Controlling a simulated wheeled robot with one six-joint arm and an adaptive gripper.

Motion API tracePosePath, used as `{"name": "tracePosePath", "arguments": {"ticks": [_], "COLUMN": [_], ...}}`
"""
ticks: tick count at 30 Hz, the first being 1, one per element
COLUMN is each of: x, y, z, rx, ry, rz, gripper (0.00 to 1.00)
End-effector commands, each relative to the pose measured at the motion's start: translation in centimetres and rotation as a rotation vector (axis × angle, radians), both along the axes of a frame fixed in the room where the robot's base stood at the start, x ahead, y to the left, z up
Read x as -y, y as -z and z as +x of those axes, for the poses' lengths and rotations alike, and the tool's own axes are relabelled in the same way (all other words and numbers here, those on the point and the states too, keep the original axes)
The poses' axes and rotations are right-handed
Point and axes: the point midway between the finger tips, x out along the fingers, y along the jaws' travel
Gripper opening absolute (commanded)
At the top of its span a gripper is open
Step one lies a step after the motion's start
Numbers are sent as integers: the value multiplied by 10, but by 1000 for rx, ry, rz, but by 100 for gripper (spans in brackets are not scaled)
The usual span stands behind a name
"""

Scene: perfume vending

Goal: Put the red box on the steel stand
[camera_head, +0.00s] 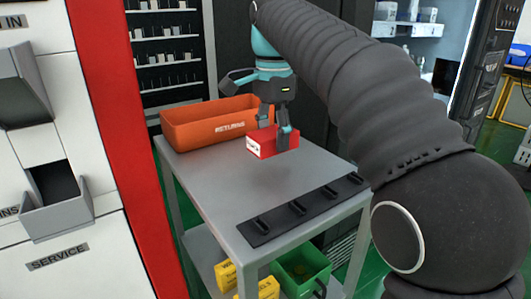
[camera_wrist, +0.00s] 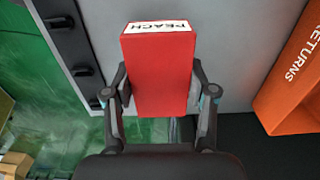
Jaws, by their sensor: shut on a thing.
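The red box (camera_head: 262,145) has a white label and is between the fingers of my gripper (camera_head: 274,130). In the wrist view the red box (camera_wrist: 160,75) shows its white end reading PEACH, with one finger pressed on each side. The steel stand (camera_head: 220,192) is a grey table with a flat top. The box is at the far part of its top, beside the orange bin. I cannot tell whether the box touches the top or hangs just above it. The stand's grey top also shows in the wrist view (camera_wrist: 230,40).
An orange RETURNS bin (camera_head: 185,130) stands at the back left of the stand. A black slotted strip (camera_head: 300,208) lies along the front right. The top between them is bare. A green bin (camera_head: 300,272) and yellow boxes (camera_head: 226,276) are on the lower shelf.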

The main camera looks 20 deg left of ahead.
Motion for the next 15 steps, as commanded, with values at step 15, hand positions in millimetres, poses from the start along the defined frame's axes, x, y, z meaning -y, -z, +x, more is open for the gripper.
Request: {"name": "tracePosePath", "arguments": {"ticks": [15], "x": [-19], "y": [48], "z": [17], "rx": [-1], "ry": [3], "rz": [-2], "gripper": [19]}}
